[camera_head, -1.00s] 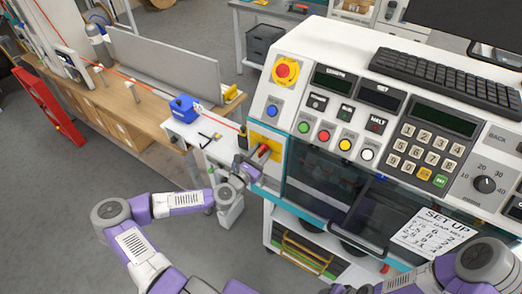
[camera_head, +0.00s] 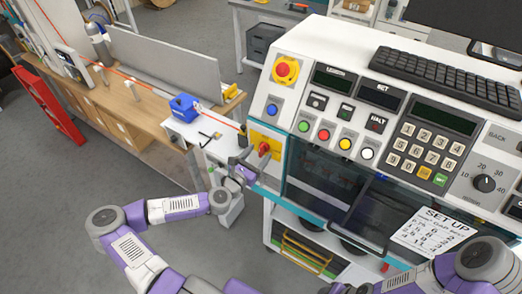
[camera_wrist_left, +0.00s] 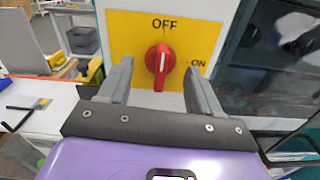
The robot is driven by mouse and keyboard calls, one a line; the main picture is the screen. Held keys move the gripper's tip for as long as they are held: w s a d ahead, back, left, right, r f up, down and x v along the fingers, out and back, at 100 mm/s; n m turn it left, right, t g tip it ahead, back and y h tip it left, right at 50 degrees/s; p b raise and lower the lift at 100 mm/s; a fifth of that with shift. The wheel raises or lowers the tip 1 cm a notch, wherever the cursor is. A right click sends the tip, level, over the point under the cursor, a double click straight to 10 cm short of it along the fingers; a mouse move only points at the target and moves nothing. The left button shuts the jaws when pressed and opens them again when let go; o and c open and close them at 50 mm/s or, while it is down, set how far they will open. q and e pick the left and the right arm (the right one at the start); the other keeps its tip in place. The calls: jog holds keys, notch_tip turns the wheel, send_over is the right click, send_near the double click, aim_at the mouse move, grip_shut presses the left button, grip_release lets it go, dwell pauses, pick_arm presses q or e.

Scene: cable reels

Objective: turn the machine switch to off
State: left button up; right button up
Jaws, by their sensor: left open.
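The machine switch is a red rotary knob (camera_head: 264,148) on a yellow plate (camera_head: 256,138) at the machine's left end. In the left wrist view the knob (camera_wrist_left: 160,61) faces me, with OFF printed above it and ON to its right. Its white line stands about upright, towards OFF. My left gripper (camera_head: 243,160) is just left of and below the knob in the head view. In the left wrist view its two fingers (camera_wrist_left: 158,72) are open, one to each side of the knob, with a gap and nothing held. My right gripper is out of view.
The white control panel has a red emergency button (camera_head: 286,71), coloured push buttons, a keypad (camera_head: 421,151) and a dial (camera_head: 485,184). A white side table with a blue device (camera_head: 184,107) stands left of the switch. Open floor lies at the left.

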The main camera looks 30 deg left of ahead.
pick_arm(q)
jog(key=s, duration=0.6)
jog(key=shift+a, duration=0.25)
dwell(0.4)
jog(key=s+d+f+m+g+h+b, duration=0.25)
jog(key=d+f+m, duration=0.25)
jog(key=d+f, duration=0.3)
jog(key=s+d+f+m+g+h+b, duration=0.2)
jog(key=d+f+m+g+h+b, duration=0.15)
jog(key=d+f+m, duration=0.35)
jog(key=s+d+f+m+g+h+b, duration=0.2)
jog(key=s+d+f+m+g, duration=0.15)
jog(key=d+f, duration=0.55)
jog(key=s+a+f+m+g+y+b, duration=0.2)
jog(key=s+f+m+g+b, duration=0.2)
jog(key=f+m, duration=0.4)
jog(key=s+a+f+m+g+y+b, duration=0.1)
jog(key=s+f+m+g+y+b, duration=0.2)
jog(key=s+f+m, duration=0.3)
jog(key=shift+a+f+m+g+b, duration=0.35)
jog(key=shift+f+m+g+b, duration=0.15)
jog(key=shift+f+m, duration=0.65)
jog(key=shift+s, duration=0.1)
